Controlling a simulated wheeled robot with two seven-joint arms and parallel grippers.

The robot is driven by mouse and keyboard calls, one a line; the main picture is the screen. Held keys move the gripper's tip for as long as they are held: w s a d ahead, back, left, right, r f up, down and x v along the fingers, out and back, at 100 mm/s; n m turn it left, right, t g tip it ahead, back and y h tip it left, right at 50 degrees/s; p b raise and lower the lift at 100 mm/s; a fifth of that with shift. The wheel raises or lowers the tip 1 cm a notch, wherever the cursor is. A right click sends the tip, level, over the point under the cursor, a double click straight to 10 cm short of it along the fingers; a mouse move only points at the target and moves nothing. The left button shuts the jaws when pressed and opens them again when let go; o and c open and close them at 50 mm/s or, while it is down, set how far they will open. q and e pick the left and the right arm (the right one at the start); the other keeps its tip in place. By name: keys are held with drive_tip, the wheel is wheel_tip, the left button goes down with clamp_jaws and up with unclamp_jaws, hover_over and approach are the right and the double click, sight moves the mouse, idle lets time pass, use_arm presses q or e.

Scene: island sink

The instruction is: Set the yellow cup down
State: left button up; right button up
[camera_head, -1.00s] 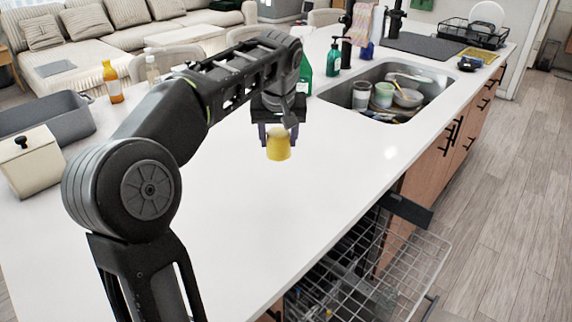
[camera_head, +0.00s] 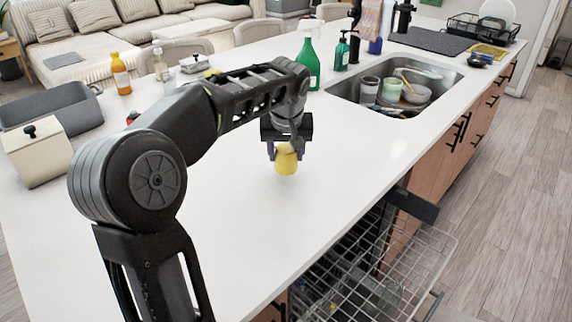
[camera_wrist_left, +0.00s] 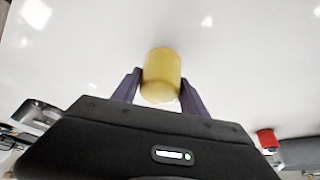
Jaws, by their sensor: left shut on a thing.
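The yellow cup (camera_head: 286,160) is between the fingers of my left gripper (camera_head: 286,152), over the white countertop (camera_head: 250,225). In the left wrist view the cup (camera_wrist_left: 161,72) sits between the two dark purple fingers of the left gripper (camera_wrist_left: 160,92), which are shut on it. The cup is close to the counter surface, but I cannot tell whether its base touches it. The gripper covers the cup's upper part in the head view. My right gripper is not in view.
The counter around the cup is clear. A sink (camera_head: 395,85) with dishes lies behind to the right, and a green spray bottle (camera_head: 308,62) stands behind. An open dishwasher rack (camera_head: 385,265) is below the counter's front edge. A beige canister (camera_head: 38,152) stands at left.

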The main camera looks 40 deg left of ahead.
use_arm(q)
drive_tip(key=shift+f, duration=1.8)
drive_tip(key=shift+f, duration=0.2)
drive_tip(key=o, duration=1.4)
drive_tip(key=shift+r, duration=0.15)
drive_tip(key=shift+s+d+r, duration=0.1)
drive_tip(key=shift+s+r, duration=0.05)
drive_tip(key=shift+r, duration=0.35)
drive_tip(key=v, duration=1.1)
